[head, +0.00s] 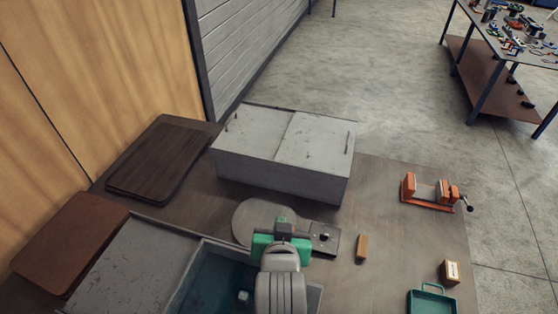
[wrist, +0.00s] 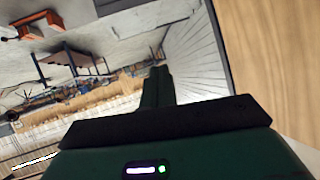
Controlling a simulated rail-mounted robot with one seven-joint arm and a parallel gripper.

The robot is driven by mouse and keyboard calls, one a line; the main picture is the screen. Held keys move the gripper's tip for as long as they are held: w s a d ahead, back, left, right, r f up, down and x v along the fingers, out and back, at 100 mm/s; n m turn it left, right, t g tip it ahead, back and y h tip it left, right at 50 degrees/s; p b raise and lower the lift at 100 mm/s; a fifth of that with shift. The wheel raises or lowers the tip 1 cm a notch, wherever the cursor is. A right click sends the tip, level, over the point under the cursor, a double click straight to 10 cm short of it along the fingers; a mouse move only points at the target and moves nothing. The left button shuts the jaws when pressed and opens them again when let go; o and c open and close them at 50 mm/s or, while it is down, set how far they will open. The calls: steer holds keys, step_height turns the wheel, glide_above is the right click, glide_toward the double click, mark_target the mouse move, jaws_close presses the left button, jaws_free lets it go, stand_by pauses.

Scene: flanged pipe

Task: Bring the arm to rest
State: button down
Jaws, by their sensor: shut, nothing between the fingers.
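My gripper (head: 281,220) is in the lower middle of the head view, over the worktable (head: 395,240). In the wrist view its dark green fingers (wrist: 157,85) are together with nothing between them. The grey arm link behind it hides part of the table. A round grey plate (head: 255,215) and a small dark plate with a knob (head: 325,238) lie close by the gripper in the picture. I cannot tell how high the gripper is above them.
A grey lidded box (head: 285,185) stands behind the gripper. An open bin (head: 195,290) is at front left, brown boards (head: 160,160) at left. An orange vise (head: 430,192), wooden block (head: 361,247), small box (head: 450,272) and green tray (head: 432,291) are at right.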

step_height(320, 180, up, 17)
steer(key=t, duration=0.4)
steer(key=s+r+t, duration=0.3)
steer(key=s+r, duration=0.2)
steer(key=r, duration=0.4)
steer(key=s+r+n+t+p, duration=0.1)
steer(key=s+r+t, duration=0.1)
steer(key=s+r, duration=0.3)
steer(key=s+r+t, duration=0.3)
steer(key=s+r, duration=0.3)
steer(key=r, duration=0.7)
steer(key=shift+a+r+n+t, duration=0.3)
steer(key=shift+a+r+n, duration=0.05)
steer(key=shift+n, duration=0.05)
